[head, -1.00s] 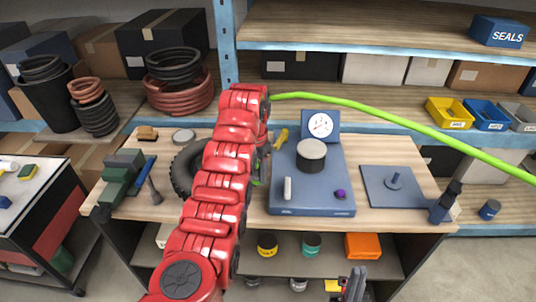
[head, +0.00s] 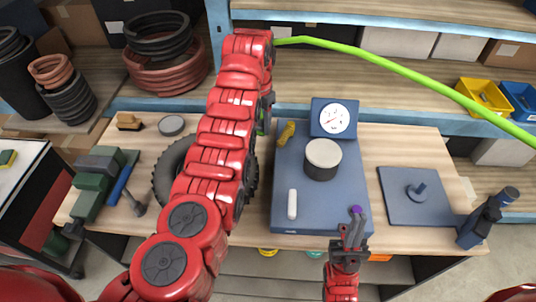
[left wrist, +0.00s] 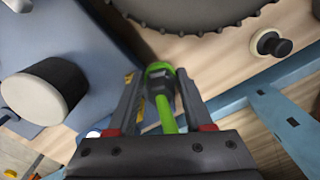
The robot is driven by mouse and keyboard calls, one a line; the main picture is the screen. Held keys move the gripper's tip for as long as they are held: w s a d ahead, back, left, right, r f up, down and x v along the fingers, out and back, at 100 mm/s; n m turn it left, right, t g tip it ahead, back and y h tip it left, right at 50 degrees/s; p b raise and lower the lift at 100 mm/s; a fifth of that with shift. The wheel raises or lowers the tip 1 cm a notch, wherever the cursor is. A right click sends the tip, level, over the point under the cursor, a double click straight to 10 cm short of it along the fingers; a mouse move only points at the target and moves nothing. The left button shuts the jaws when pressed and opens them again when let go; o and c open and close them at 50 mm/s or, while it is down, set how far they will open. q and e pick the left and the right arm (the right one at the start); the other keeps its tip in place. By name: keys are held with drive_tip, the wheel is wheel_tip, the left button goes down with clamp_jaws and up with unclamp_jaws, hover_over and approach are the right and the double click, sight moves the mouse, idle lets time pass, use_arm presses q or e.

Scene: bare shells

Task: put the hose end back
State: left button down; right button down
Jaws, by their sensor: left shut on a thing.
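The bright green hose (head: 400,72) runs from the right edge of the head view to behind my left wrist. Its green end (left wrist: 159,70), with a dark middle, sits between the fingers of my left gripper (left wrist: 158,88) in the left wrist view. My left gripper (head: 264,118) is shut on the hose end, above the bench between the black tyre and the blue unit; my arm partly hides it. My right gripper (head: 351,222) is by the purple knob (head: 355,209) at the blue unit's front right corner. Its finger gap is too small to judge.
The blue unit (head: 284,206) carries a gauge (head: 334,117), a white-topped cylinder (head: 323,159) and a white peg (head: 292,204). A black tyre (head: 165,178) lies left, partly behind my arm. A blue plate (head: 400,205) lies right. Blue-edged shelves stand behind the bench.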

sight(260, 134)
use_arm(q)
drive_tip(key=shift+f+p, duration=0.35)
drive_tip(key=shift+f, duration=0.05)
drive_tip(key=f, duration=0.1)
drive_tip(key=f+p, duration=0.1)
drive_tip(key=f, duration=0.1)
drive_tip(key=f+p, duration=0.1)
drive_tip(key=shift+s+f, duration=0.15)
drive_tip(key=shift+s, duration=0.1)
wheel_tip(260, 134, down, 4)
drive_tip(key=shift+f+p, duration=0.2)
drive_tip(key=shift+p, duration=0.15)
drive_tip(key=shift+w, duration=0.1)
drive_tip(key=shift+f, duration=0.2)
drive_tip(key=shift+c, duration=1.5)
unclamp_jaws()
drive_tip(key=shift+r, duration=0.1)
